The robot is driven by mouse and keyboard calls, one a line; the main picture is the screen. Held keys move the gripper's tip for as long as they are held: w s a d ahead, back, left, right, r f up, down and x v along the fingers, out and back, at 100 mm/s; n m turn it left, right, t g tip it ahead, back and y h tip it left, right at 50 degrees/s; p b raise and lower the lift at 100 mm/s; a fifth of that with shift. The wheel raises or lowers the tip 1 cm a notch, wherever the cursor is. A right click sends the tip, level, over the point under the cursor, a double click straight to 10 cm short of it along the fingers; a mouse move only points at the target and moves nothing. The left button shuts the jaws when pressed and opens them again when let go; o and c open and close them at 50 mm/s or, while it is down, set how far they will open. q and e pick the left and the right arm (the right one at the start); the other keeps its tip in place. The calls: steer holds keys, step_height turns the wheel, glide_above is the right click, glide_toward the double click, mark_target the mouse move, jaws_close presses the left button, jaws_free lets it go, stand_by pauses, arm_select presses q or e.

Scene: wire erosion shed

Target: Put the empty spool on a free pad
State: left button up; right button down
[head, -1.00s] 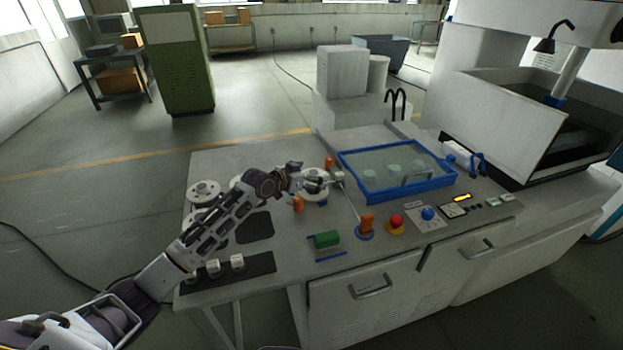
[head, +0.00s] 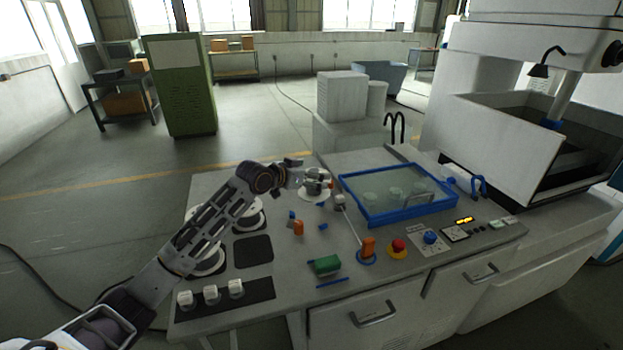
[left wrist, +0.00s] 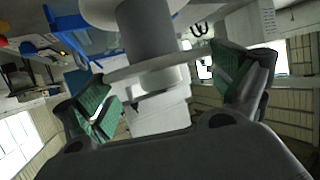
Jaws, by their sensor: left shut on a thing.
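My left gripper (head: 313,181) is shut on a spool (head: 315,195), held above the worktop left of the blue-framed tank. In the left wrist view the spool (left wrist: 150,35) has pale flanges and a bare-looking grey core, gripped between green finger pads. A dark square pad (head: 253,251) on the left of the worktop is bare. Other white spools stand beyond and left of it, one behind it (head: 252,217) and one partly hidden by my arm (head: 208,262). My right gripper is not in view.
Below the spool are an orange post (head: 298,228) and small blue pieces (head: 323,226). A lever with an orange knob (head: 368,246) and a green block (head: 326,264) stand in front. White blocks sit on a dark strip (head: 262,291) at the front left.

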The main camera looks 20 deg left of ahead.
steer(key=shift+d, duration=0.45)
arm_select(q)
steer(key=shift+r, duration=0.1)
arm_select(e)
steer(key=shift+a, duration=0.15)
